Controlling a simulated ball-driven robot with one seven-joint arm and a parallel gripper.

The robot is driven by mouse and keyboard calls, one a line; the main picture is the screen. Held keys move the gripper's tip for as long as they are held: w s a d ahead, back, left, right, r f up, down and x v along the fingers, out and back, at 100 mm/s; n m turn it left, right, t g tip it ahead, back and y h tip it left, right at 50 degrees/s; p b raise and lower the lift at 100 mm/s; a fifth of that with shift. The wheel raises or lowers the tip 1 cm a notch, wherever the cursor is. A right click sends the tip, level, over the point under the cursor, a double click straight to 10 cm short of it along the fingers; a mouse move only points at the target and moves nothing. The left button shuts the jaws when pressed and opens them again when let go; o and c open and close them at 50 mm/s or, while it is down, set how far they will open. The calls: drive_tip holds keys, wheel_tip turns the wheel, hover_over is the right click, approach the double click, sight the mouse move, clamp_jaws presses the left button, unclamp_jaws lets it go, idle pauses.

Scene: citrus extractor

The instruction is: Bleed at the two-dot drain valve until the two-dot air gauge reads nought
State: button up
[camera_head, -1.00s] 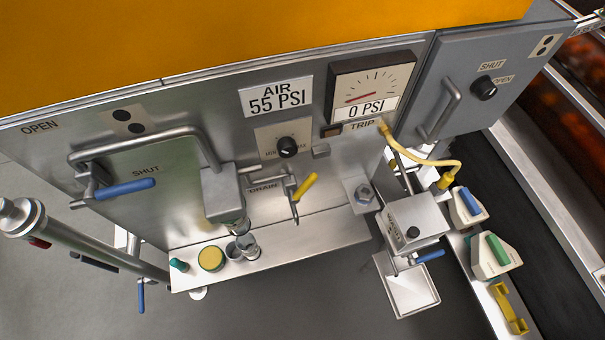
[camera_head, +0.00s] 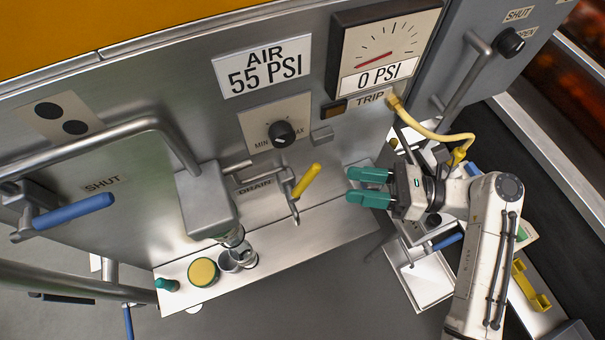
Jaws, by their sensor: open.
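The two-dot plate (camera_head: 62,118) is on the grey panel at the left. The air gauge (camera_head: 384,55) on this panel has a needle low at the left and a label reading 0 PSI. A drain valve with a yellow lever (camera_head: 306,181) sits beside the DRAIN label (camera_head: 255,189), below the gauge. Its lever slants up to the right. My gripper (camera_head: 348,185) is open and empty, with green fingers pointing left. It is to the right of the yellow lever and apart from it in the picture.
A sign (camera_head: 262,67) reads AIR 55 PSI. A MIN-MAX knob (camera_head: 281,133) is above the valve. A shelf (camera_head: 300,223) below holds small cups and a yellow-topped round piece (camera_head: 203,272). A yellow cable (camera_head: 435,133) hangs near my arm. A blue lever (camera_head: 74,211) sticks out at the left.

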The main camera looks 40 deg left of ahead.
sight(307, 179)
drive_tip(key=x, duration=1)
drive_tip(key=shift+s, duration=0.1)
clamp_jaws()
idle(0.3)
